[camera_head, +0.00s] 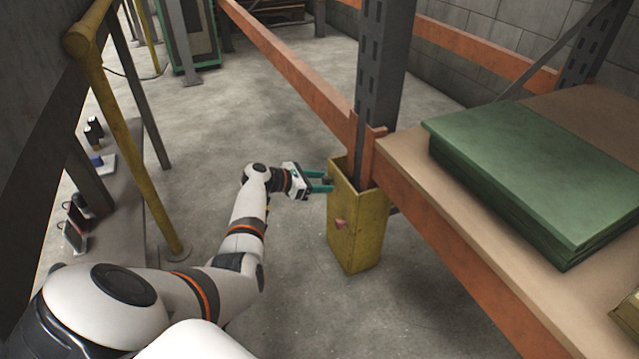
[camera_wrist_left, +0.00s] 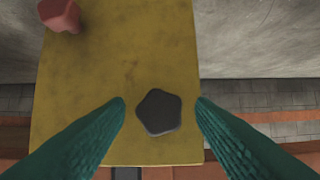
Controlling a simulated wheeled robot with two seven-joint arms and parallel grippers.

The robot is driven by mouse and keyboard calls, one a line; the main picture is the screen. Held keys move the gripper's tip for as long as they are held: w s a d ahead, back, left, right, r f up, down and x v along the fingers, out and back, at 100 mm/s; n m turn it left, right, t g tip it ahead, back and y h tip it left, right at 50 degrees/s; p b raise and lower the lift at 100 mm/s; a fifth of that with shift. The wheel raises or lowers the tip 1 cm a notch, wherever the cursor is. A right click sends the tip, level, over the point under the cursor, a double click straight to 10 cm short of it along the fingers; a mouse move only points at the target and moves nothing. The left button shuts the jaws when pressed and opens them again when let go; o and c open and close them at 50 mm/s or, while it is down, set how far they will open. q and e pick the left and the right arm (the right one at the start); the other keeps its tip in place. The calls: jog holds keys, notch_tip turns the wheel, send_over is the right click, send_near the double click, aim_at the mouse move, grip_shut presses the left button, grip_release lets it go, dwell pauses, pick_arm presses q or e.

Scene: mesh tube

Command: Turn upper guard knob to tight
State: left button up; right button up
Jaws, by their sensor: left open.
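The yellow post guard (camera_head: 357,228) stands around the foot of a dark rack upright. My left gripper (camera_head: 327,181) is open at the upper part of its left-hand face. In the left wrist view, a dark five-sided knob (camera_wrist_left: 158,112) on the yellow guard face (camera_wrist_left: 110,60) lies between the two open green fingers, clear of both in the picture. I cannot tell how near the fingertips are in depth. A red knob (camera_head: 340,223) sits lower on the guard; it also shows at the wrist view's top left (camera_wrist_left: 60,14). My right gripper is not in view.
An orange rack beam (camera_head: 440,245) and a shelf with green sheets (camera_head: 540,175) are right of the guard. A yellow rail post (camera_head: 140,150) and a bench with small items (camera_head: 115,215) stand at left. Grey floor (camera_head: 215,120) is open behind my arm.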

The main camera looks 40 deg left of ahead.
pick_arm(q)
jog(key=shift+c, duration=0.5)
jog(key=c, duration=0.9)
jog(key=shift+p, duration=0.3)
